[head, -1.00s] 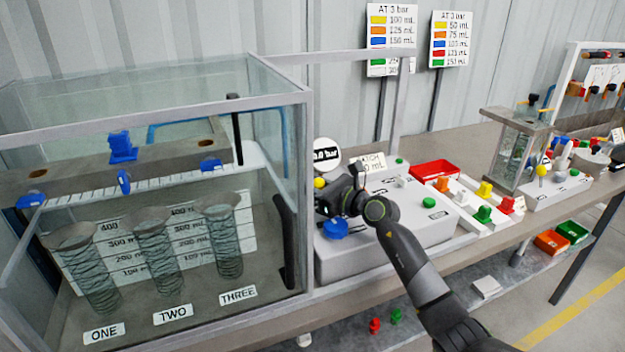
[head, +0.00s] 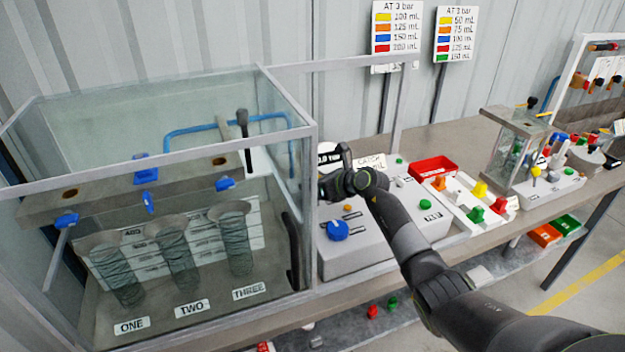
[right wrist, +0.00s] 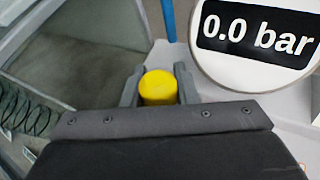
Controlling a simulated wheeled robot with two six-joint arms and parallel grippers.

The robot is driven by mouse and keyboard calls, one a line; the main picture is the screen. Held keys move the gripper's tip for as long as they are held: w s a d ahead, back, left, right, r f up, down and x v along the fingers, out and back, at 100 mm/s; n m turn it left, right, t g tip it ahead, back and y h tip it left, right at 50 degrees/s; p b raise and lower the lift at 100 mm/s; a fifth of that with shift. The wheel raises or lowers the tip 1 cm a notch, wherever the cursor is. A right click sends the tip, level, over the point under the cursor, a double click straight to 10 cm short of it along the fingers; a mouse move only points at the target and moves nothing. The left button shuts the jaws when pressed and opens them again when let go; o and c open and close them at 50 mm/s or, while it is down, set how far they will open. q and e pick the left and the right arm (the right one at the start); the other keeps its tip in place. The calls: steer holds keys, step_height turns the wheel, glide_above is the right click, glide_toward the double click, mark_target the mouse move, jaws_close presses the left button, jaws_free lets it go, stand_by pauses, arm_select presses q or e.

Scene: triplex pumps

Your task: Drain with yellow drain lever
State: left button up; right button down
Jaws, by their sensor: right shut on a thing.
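The yellow drain lever's round knob (right wrist: 158,88) sits between the two fingers of my right gripper (right wrist: 158,86) in the right wrist view. The fingers are closed on it from both sides. In the head view my right gripper (head: 326,186) is at the left end of the grey pump unit (head: 360,255), beside the glass tank, and hides the yellow knob. The gauge reads 0.0 bar in the right wrist view (right wrist: 258,35). My left gripper is not in view.
The glass tank (head: 309,215) with three ribbed cylinders stands close left of my right gripper. A blue knob (head: 337,231) is just below the gripper. A red tray (head: 433,170) and coloured plugs lie to the right.

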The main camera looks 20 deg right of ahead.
steer(key=c, duration=1.1)
jaws_free()
steer(key=shift+c, duration=0.2)
steer(key=b+v, duration=0.3)
steer(key=v, duration=1.4)
steer(key=shift+s+d+r, duration=0.1)
steer(key=shift+d, duration=0.05)
